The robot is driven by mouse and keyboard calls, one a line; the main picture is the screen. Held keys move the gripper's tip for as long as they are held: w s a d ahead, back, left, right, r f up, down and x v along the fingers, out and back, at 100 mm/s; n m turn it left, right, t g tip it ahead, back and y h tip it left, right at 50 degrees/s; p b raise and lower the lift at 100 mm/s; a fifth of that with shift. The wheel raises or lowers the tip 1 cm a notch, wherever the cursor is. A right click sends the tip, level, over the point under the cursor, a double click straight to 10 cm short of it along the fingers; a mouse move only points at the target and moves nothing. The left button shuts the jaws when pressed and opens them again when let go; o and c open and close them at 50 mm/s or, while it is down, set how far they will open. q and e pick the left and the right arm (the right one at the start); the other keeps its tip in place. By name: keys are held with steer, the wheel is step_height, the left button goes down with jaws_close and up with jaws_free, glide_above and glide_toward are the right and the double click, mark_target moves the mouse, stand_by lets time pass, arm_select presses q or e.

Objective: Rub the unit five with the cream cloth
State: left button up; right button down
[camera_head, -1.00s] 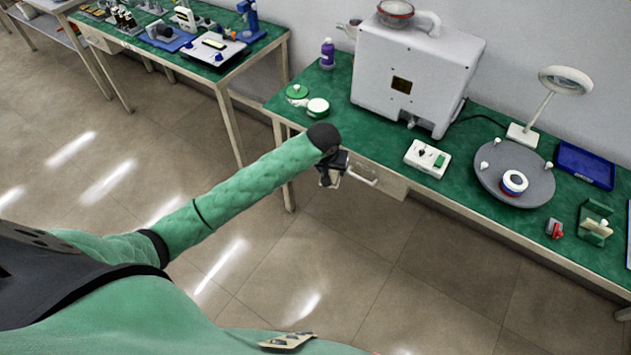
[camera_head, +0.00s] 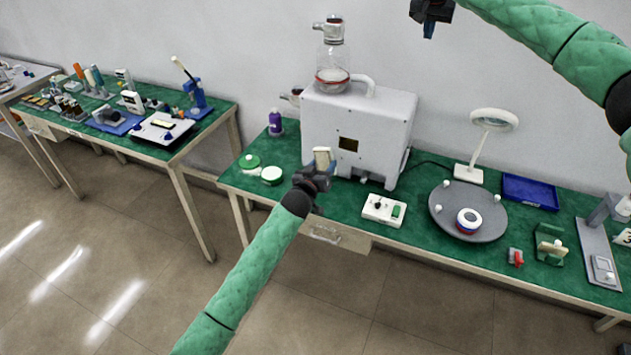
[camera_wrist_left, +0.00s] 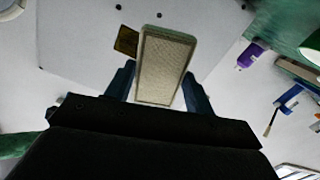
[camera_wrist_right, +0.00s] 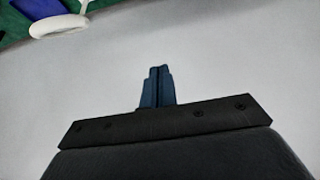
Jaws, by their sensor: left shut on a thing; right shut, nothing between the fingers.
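My left gripper (camera_head: 314,179) is shut on the cream cloth (camera_head: 323,158), a flat pad held upright in front of the white machine's lower left front. In the left wrist view the cream cloth (camera_wrist_left: 165,68) stands between the fingers, its edge close to the dark yellowish plate on the machine; I cannot tell whether it touches. The white machine (camera_head: 375,125) stands on the green bench with a clear jar on top. No number five is readable, so I cannot tell whether it is unit five. My right gripper (camera_head: 430,25) is shut and empty, high before the wall.
On the bench are a purple bottle (camera_head: 275,123), a switch box (camera_head: 384,210), a grey round plate (camera_head: 445,215), a magnifier lamp (camera_head: 470,174) and a blue tray (camera_head: 530,191). Green-lidded tins stand left of the machine. A second bench (camera_head: 150,150) stands further left.

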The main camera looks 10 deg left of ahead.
mark_target(337, 142)
arm_select(q)
steer(key=shift+w+d+r+t, duration=0.4)
steer(key=shift+r, duration=0.2)
steer(key=shift+x, duration=2.85)
steer(key=shift+x, duration=0.9)
steer(key=shift+d, duration=0.1)
steer(key=shift+s+d, duration=0.35)
steer(key=shift+d, duration=0.9)
steer(key=shift+s+d, duration=0.35)
steer(key=shift+d, duration=0.9)
steer(key=shift+s+d, duration=0.35)
steer(key=shift+d, duration=0.9)
steer(key=shift+w+a, duration=0.35)
steer(key=shift+a, duration=0.95)
steer(key=shift+w+a, duration=0.4)
steer(key=shift+a, duration=0.9)
steer(key=shift+w+a, duration=0.35)
steer(key=shift+a, duration=0.9)
